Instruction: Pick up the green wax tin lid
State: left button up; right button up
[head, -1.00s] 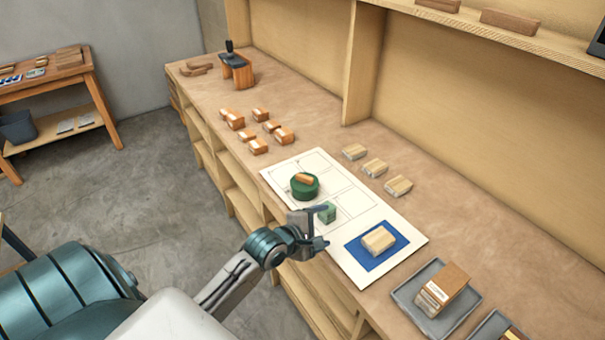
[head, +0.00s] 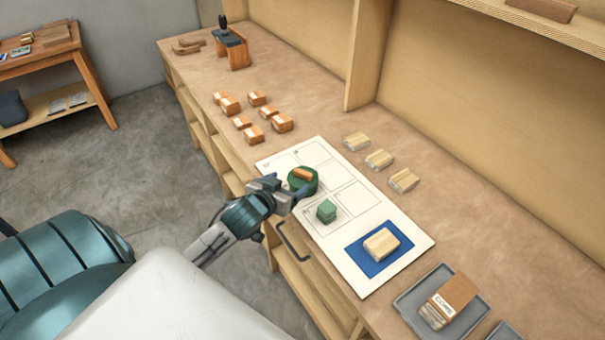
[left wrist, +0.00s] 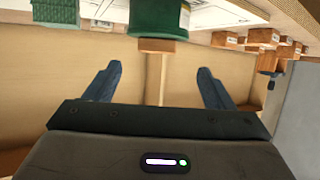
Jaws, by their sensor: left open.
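The green round tin (head: 304,188) stands on the white sheet, and a small orange-brown wooden block (head: 303,174) rests on its top. I cannot make out a seam between lid and tin. My left gripper (head: 289,188) is open at the tin's near left side and partly covers it. The left wrist view looks upside down: the green tin (left wrist: 158,16) is at the top, with the wooden block (left wrist: 157,45) on it. The open fingers (left wrist: 158,84) have nothing between them and appear apart from the tin. My right gripper is not in view.
A small green block (head: 326,211) stands close to the tin. A pale block (head: 381,242) lies on the blue patch of the white sheet (head: 350,197). Several orange-brown blocks (head: 254,134) lie left of the sheet, and pale blocks (head: 379,159) lie behind it. A grey tray is at lower right.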

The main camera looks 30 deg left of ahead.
aim_at(301, 174)
pick_arm(q)
jog(key=shift+x, duration=1.1)
jog(key=shift+w+f+p, duration=0.1)
jog(key=shift+w+p, duration=0.5)
jog(key=shift+w, duration=0.05)
jog(key=p+x, duration=0.1)
jog(key=x, duration=0.2)
jog(key=shift+w+d+p, duration=0.1)
jog(key=shift+d+p, duration=0.1)
jog(key=shift+p, duration=0.1)
jog(key=shift+w+f, duration=0.15)
jog(key=shift+w, duration=0.15)
jog(key=shift+w+a+f, duration=0.1)
jog(key=shift+f, duration=0.1)
jog(key=c, duration=1)
jog(key=shift+c, duration=0.3)
jog(key=shift+r, duration=0.1)
